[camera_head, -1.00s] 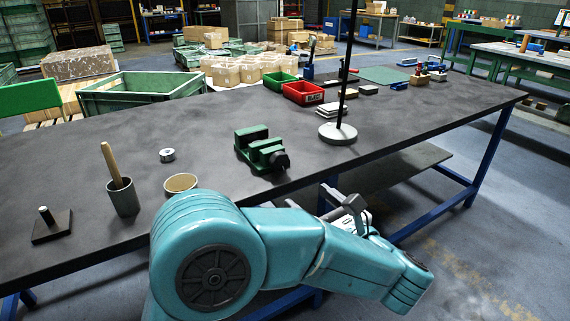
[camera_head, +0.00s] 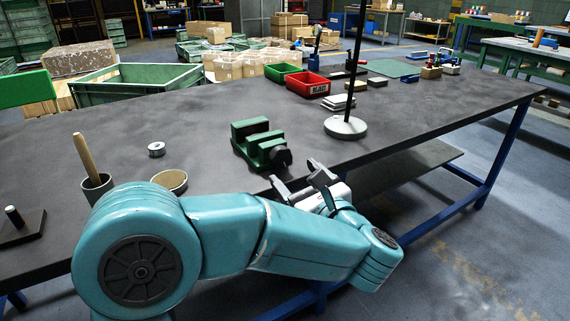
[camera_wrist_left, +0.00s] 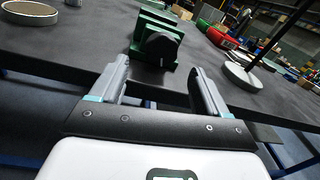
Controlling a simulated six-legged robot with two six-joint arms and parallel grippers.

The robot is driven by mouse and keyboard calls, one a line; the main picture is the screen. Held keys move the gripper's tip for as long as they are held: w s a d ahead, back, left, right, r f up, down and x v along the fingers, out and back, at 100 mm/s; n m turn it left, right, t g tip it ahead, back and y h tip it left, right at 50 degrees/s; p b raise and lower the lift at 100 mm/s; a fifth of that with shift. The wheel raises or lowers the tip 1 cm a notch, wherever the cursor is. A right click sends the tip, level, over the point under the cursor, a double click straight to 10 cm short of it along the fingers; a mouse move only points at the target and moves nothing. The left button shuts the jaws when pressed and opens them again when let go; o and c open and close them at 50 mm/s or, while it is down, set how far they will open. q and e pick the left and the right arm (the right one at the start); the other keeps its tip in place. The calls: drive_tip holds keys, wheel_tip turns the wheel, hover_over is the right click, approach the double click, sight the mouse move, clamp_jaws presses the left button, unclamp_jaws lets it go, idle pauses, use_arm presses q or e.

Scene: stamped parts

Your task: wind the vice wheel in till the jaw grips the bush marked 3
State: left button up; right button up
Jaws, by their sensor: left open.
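The green vice (camera_head: 262,145) stands on the dark bench near its front edge. Its dark wheel (camera_head: 281,158) faces the front; in the left wrist view the wheel (camera_wrist_left: 161,44) lies ahead, between and beyond the fingertips. A small silver ring-like part (camera_head: 156,149), perhaps the bush, stands on the bench left of the vice; no number is readable on it. I cannot make out anything between the jaws. My left gripper (camera_head: 297,177) is open and empty at the bench's front edge, just short of the wheel and apart from it. My right gripper is not in view.
A lamp-like stand with a round grey base (camera_head: 345,127) and tall pole is right of the vice. A shallow round dish (camera_head: 170,180) and a dark cup (camera_head: 97,190) with a wooden handle are at left. Red (camera_head: 307,85) and green bins stand behind.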

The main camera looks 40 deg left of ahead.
sight(282, 161)
use_arm(q)
drive_tip(key=x, duration=0.6)
drive_tip(key=shift+d, duration=0.1)
drive_tip(key=c, duration=1)
drive_tip(key=shift+f+b, duration=0.1)
drive_tip(key=shift+b, duration=0.3)
